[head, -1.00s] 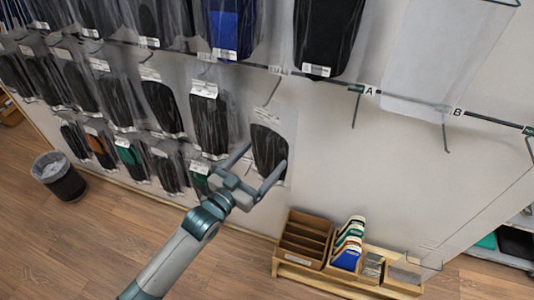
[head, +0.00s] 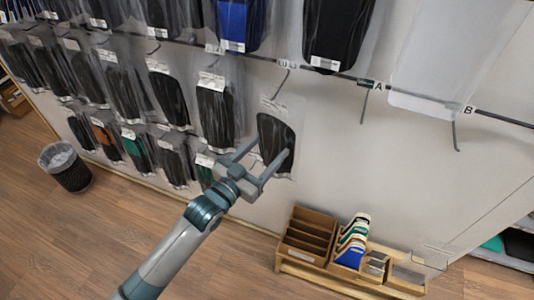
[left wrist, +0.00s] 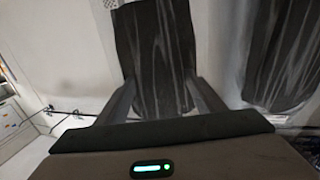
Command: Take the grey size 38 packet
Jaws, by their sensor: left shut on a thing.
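A dark grey packet (head: 276,137) in a clear bag with a white label at its top is at the wall, just below a hook. I cannot read its size. My left gripper (head: 268,154) has its two fingers on either side of the packet's lower part and is shut on it. In the left wrist view the packet (left wrist: 157,60) rises between the two fingers (left wrist: 165,98). I cannot tell whether the packet's top is still on the hook. My right gripper is not in view.
Several similar dark packets (head: 214,115) hang in rows to the left. A rail with A and B tags (head: 467,110) crosses the wall; the wall to the right is mostly bare. A wooden organiser (head: 305,237) stands low at the right, a bin (head: 70,172) at the left.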

